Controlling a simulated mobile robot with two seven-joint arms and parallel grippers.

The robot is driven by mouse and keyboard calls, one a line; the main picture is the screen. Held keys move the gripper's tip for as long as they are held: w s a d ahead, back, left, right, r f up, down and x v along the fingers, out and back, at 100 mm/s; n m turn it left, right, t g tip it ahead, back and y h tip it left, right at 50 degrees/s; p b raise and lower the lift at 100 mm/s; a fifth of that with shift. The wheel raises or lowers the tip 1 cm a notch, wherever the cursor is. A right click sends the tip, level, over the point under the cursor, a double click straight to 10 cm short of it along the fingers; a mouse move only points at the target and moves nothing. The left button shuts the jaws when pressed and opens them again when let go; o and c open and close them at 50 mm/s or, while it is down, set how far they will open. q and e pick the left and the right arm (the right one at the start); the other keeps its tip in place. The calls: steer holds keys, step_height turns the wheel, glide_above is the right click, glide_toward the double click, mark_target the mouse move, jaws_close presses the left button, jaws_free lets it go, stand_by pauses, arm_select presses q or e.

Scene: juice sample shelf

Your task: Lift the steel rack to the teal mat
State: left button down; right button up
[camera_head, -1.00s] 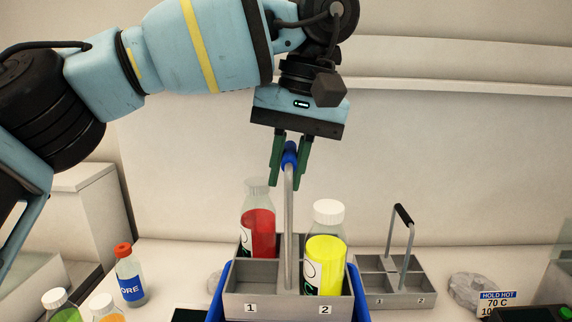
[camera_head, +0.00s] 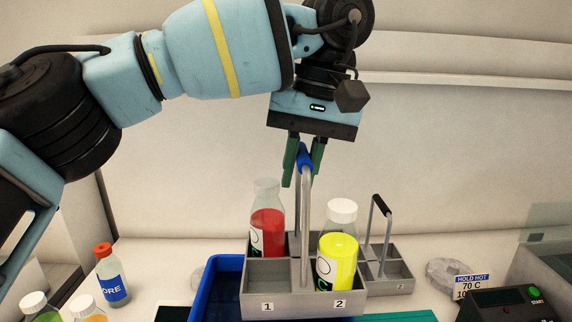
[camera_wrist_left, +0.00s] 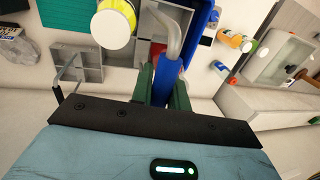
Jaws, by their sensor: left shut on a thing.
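My left gripper (camera_head: 305,163) is shut on the blue grip (camera_head: 305,158) of a grey steel rack (camera_head: 300,303), holding it from above. The rack hangs roughly level, overlapping the right part of a blue tray (camera_head: 215,285). It carries a red-juice bottle (camera_head: 267,232) at the back left and a white-capped yellow-juice bottle (camera_head: 338,258) in front compartment 2. Front compartment 1 looks empty. A teal mat (camera_head: 405,316) shows partly at the bottom edge, right of the rack; teal also shows in the left wrist view (camera_wrist_left: 65,14). My right gripper is out of view.
A second grey rack (camera_head: 390,275) with a black grip stands behind, to the right. A grey stone-like lump (camera_head: 443,274), a hot-hold sign (camera_head: 472,283) and a dark device (camera_head: 510,305) are farther right. Several small bottles, including a red-capped one (camera_head: 112,275), stand left.

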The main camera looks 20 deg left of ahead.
arm_select(q)
steer(key=w+d+f, duration=0.1)
steer(key=w+d, duration=0.1)
steer(key=d, duration=0.6)
steer(key=shift+d+f, duration=0.2)
stand_by(0.5)
stand_by(0.3)
